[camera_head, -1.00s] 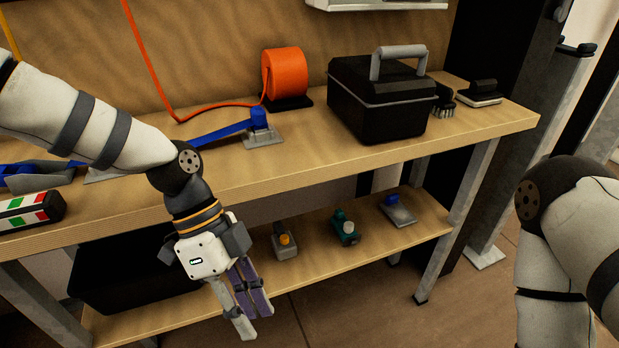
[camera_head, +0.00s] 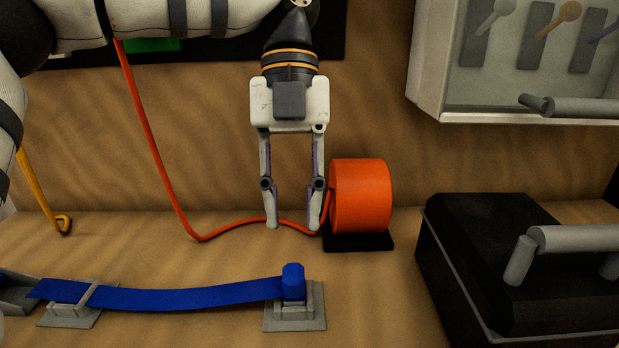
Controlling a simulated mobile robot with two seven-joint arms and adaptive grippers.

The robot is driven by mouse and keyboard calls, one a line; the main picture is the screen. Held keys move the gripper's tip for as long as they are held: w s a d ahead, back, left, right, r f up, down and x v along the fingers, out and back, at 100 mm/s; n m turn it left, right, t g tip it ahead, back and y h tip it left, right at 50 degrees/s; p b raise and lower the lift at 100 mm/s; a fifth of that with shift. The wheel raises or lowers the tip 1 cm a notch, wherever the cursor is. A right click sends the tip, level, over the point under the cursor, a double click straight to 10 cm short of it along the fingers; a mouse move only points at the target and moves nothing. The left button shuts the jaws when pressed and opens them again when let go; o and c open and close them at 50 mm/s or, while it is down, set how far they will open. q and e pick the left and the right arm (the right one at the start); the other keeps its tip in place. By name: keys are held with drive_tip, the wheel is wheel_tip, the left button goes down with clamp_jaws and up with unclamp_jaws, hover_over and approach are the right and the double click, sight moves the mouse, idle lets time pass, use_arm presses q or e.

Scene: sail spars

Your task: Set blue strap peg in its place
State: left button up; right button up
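A blue peg (camera_head: 293,282) stands upright in the head view at the right end of a blue strap (camera_head: 190,296). It is on a stepped grey base (camera_head: 296,318) on the workbench; how deep it sits cannot be seen. The strap runs left across a second grey plate with a bar (camera_head: 72,307). My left gripper (camera_head: 293,224) points down with its two fingers spread and nothing between them. In the picture it is just above the peg. My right gripper is out of view.
An orange roll (camera_head: 360,196) on a black stand is right beside my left fingers, and its orange band (camera_head: 165,160) passes behind them. A black toolbox (camera_head: 470,240) is at the right, under a wall cabinet (camera_head: 430,75). A yellow hook (camera_head: 50,205) is at the left.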

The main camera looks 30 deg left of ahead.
sight(292, 268)
use_arm(q)
drive_tip(key=x, duration=0.4)
drive_tip(key=shift+s+f, duration=0.1)
drive_tip(key=shift+s, duration=0.05)
drive_tip(key=shift+s+d+f, duration=0.1)
drive_tip(key=shift+s+f, duration=0.1)
drive_tip(key=shift+f, duration=0.1)
drive_tip(key=shift+x, duration=0.85)
drive_tip(key=shift+w, duration=0.1)
clamp_jaws()
drive_tip(key=shift+r, duration=0.45)
drive_tip(key=shift+r+p, duration=0.3)
drive_tip(key=shift+r, duration=1.25)
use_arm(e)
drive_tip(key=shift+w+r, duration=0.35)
use_arm(q)
drive_tip(key=shift+f, duration=0.15)
